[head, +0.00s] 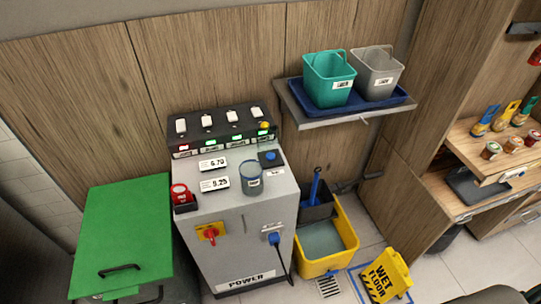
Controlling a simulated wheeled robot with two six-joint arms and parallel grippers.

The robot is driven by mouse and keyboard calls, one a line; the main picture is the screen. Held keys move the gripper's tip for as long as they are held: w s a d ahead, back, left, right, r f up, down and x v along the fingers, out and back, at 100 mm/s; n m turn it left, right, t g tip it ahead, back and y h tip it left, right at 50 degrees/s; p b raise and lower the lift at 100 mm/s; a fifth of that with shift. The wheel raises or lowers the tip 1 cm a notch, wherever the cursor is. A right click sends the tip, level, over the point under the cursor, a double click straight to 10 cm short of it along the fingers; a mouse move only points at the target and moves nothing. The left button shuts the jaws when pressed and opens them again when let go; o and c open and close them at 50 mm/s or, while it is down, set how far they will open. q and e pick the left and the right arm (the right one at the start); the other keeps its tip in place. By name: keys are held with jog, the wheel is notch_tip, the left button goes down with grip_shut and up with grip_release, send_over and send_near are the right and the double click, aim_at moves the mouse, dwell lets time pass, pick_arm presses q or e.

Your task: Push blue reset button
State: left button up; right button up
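The grey machine cabinet (235,226) stands left of centre in the head view. A small round blue button (270,156) sits on a dark square base at the right of its top, with a small white label (275,172) in front. The button is unobstructed, and nothing touches it. Its label is too small to read. Neither my left nor my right gripper can be made out in this view.
A grey-blue labelled cup (251,179) stands just left of and in front of the button. A yellow knob (264,125) sits behind it. A red switch (182,196) is at the left. A shelf (352,116) with buckets juts out at the right. A yellow mop bucket (341,244) stands below.

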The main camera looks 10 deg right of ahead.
grip_shut()
dwell(1.5)
